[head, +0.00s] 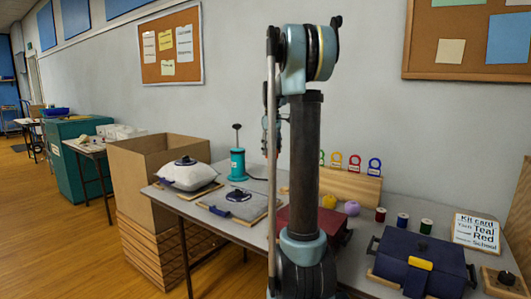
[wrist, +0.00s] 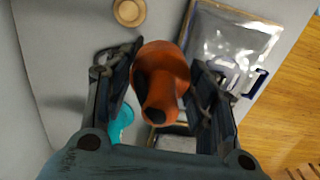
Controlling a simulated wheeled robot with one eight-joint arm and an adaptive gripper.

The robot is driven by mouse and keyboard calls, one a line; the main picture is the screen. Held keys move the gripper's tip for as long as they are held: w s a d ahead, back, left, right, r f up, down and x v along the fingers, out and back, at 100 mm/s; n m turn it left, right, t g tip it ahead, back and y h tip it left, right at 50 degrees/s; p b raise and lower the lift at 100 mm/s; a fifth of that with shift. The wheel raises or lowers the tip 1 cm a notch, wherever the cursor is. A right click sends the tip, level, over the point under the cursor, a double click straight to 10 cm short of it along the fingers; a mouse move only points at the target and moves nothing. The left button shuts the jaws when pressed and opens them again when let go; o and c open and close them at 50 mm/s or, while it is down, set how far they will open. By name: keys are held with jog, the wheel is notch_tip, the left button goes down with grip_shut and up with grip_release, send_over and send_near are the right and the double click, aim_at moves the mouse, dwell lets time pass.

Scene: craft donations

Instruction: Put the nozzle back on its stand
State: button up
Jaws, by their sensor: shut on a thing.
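An orange-brown nozzle (wrist: 162,75) with a dark opening at its near end sits between the fingers of my gripper (wrist: 165,62) in the wrist view. My gripper is shut on it, above the table. In the head view my arm hides the nozzle and most of the gripper. A small round wooden piece (wrist: 129,12) lies on the table beyond the left finger; I cannot tell whether it is the stand. A teal cylinder with a dark rod on top (head: 237,165) stands on the table; a teal thing (wrist: 121,124) also shows, partly hidden, behind the left finger.
A white cushion (head: 187,175) and a grey flat item (head: 238,204) lie on boards at the left. A red box (head: 296,225), thread spools (head: 402,220), a dark blue case (head: 420,262) and a sign (head: 475,233) stand right. An open cardboard box (head: 150,165) adjoins the table.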

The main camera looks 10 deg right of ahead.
jog(key=w+d, duration=0.3)
jog(key=d, duration=0.5)
jog(key=shift+a+f, duration=0.15)
jog(key=shift+f, duration=3.7)
jog(key=shift+a+f, duration=0.1)
jog(key=shift+f, duration=3.7)
jog(key=shift+f, duration=1.3)
jog(key=o, duration=1.2)
jog(key=shift+c, duration=0.2)
jog(key=shift+r, duration=0.1)
